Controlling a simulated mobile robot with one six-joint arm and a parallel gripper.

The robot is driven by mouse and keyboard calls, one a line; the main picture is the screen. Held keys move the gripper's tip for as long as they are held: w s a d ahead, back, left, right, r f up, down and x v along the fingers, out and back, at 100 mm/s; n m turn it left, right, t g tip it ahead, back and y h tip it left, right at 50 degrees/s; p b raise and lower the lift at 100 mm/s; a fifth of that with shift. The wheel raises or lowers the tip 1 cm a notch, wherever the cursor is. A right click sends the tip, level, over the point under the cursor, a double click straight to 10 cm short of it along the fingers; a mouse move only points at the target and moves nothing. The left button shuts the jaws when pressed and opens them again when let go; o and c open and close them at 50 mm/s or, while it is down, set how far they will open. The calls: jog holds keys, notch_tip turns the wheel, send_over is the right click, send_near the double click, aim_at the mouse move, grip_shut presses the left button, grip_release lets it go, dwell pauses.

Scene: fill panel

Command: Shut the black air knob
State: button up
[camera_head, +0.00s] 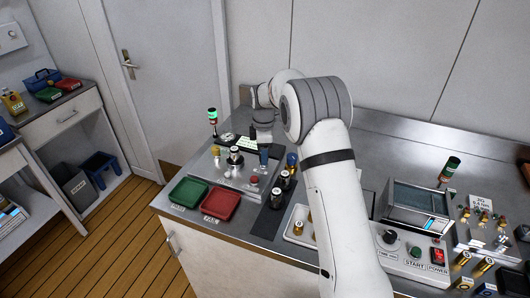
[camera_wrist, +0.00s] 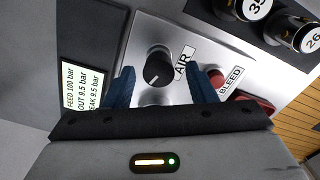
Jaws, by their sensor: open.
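The black air knob (camera_wrist: 158,68) sits on a pale metal panel in the wrist view, beside an "AIR" label (camera_wrist: 184,63). A small pale mark shows near its lower edge; its exact setting is hard to read. My gripper (camera_wrist: 161,86) is open, with one blue finger on the left and one on the right. The knob shows between and slightly beyond the fingertips in the picture, with no visible contact. In the head view my gripper's wrist (camera_head: 263,118) hangs over the far part of the panel (camera_head: 226,176). I cannot pick out the air knob surely there.
A red bleed knob (camera_wrist: 215,77) is close to the right finger. Green (camera_head: 188,193) and red (camera_head: 221,206) trays lie before the panel.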

jog(key=shift+f, duration=0.55)
jog(key=shift+c, duration=0.2)
